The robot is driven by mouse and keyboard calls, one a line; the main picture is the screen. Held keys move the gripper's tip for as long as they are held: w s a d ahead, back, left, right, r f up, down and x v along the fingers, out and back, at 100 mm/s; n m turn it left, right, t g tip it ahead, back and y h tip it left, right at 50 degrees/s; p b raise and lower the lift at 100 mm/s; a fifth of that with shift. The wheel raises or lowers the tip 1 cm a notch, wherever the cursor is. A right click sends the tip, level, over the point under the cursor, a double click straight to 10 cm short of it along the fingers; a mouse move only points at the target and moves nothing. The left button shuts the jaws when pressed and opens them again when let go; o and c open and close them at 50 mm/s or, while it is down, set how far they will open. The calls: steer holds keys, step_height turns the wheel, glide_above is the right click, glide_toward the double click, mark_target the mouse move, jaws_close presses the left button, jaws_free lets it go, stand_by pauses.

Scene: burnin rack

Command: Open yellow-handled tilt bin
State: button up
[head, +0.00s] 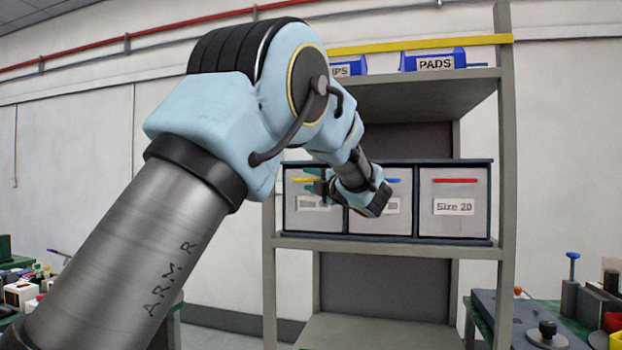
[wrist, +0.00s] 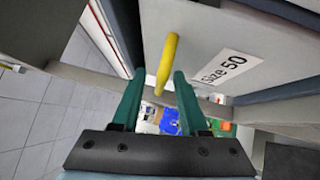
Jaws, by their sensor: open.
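The yellow-handled tilt bin (head: 304,217) is the left of three grey bins in a dark frame on the rack. Its front looks closed. Its yellow handle (wrist: 167,62) is a bar across the bin front in the wrist view, beside a "Size 50" label (wrist: 221,67). My gripper (wrist: 159,75) has its two green fingers apart. The near end of the handle shows between the fingertips, nearer the right one; I cannot tell whether they touch. In the head view my gripper (head: 311,180) is in front of this bin, and my wrist partly hides the middle bin.
The right bin (head: 454,222) has a red handle and a "Size 20" label; the middle bin's handle (head: 392,180) is blue. A rack post (head: 507,170) stands right. Blue boxes (head: 433,60) sit on the upper shelf. Cluttered benches flank the rack.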

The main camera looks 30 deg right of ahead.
jaws_close()
stand_by(0.3)
stand_by(1.1)
